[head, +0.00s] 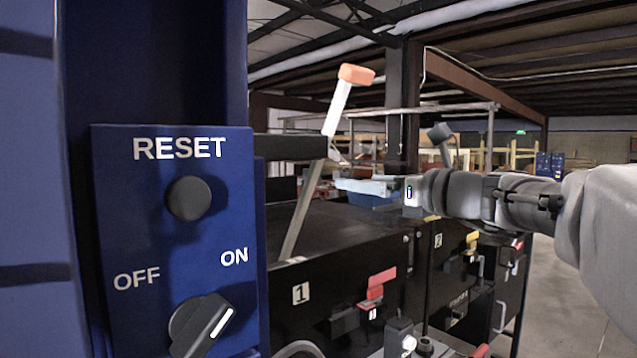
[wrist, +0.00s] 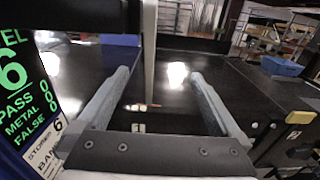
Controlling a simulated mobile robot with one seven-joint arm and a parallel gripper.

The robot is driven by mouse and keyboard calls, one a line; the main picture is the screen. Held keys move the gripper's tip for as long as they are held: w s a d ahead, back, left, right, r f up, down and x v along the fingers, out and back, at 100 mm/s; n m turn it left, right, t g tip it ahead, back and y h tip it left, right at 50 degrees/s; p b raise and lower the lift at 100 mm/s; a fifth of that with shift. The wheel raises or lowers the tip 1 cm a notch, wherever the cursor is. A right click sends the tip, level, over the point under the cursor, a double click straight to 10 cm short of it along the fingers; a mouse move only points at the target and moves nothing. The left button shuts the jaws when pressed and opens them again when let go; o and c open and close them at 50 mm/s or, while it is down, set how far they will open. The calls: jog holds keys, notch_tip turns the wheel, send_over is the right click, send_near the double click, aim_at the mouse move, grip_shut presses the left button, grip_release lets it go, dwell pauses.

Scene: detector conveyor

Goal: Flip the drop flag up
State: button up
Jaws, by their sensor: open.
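What looks like the drop flag (head: 337,108) is a pale, slanted lever with an orange tip (head: 356,74), in the head view. It leans up to the right past a dark horizontal bar (head: 290,147). In the wrist view a pale upright strip (wrist: 150,50), probably part of this lever, shows between my fingers. My gripper (wrist: 160,73) is open, with one grey finger on each side of the strip. I see no clear contact. In the head view my arm reaches in from the right and the fingertips are hard to make out.
A blue control panel (head: 110,220) with a RESET button (head: 189,198) and an OFF/ON knob (head: 202,325) stands close at left. A black conveyor cabinet (head: 340,265) with red and yellow latches is beyond. A blue bin (wrist: 283,66) sits at the right.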

grip_shut()
dwell(0.5)
dwell(0.9)
grip_release()
dwell(0.4)
jog(key=shift+s+d, duration=0.1)
jog(key=shift+s, duration=0.1)
